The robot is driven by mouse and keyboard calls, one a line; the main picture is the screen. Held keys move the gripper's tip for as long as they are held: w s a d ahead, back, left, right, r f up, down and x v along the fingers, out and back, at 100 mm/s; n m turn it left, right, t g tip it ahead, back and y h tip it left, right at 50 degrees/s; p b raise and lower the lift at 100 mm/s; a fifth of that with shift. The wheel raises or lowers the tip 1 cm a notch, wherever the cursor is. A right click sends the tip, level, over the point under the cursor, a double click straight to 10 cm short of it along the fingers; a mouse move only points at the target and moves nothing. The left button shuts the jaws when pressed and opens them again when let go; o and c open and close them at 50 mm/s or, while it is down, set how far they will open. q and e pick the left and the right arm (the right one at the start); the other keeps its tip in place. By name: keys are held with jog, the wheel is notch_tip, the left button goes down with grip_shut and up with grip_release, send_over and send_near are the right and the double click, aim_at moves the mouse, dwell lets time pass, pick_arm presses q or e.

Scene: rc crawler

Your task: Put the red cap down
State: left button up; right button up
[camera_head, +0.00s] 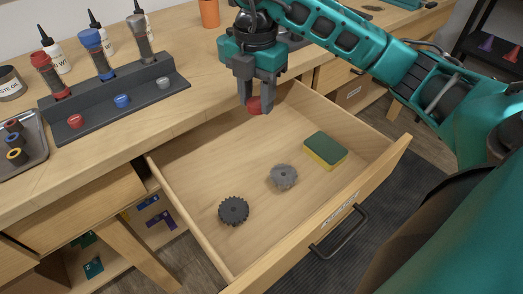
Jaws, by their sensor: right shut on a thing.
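A red cap (255,106) is between the fingertips of my right gripper (256,101), which points down over the back of the open wooden drawer (216,134). The gripper is shut on the cap, and its grey fingers hide part of it. I cannot tell exactly how high the cap is above the drawer floor. Another red cap (75,121) sits on the dark rack (101,104) on the workbench at left, in front of the red-topped bottle. My left gripper is not in view.
The drawer holds a dark gear (233,211), a grey gear (284,177) and a green-yellow sponge (325,150). The rack also holds a blue cap (122,100) and a grey cap (163,83). A metal tray (33,150) lies at far left. The bench front between rack and drawer is clear.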

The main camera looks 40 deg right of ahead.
jog(key=b, duration=0.2)
send_over(258, 162)
notch_tip(258, 162, down, 12)
jog(key=shift+r, duration=0.15)
notch_tip(258, 162, down, 4)
jog(key=shift+f+b, duration=0.25)
jog(key=shift+b, duration=0.05)
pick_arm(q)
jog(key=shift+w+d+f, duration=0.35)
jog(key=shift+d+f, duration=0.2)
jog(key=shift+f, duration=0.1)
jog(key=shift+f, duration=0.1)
pick_arm(e)
jog(key=shift+f, duration=0.15)
jog(key=o, duration=1.1)
jog(key=shift+o, duration=0.2)
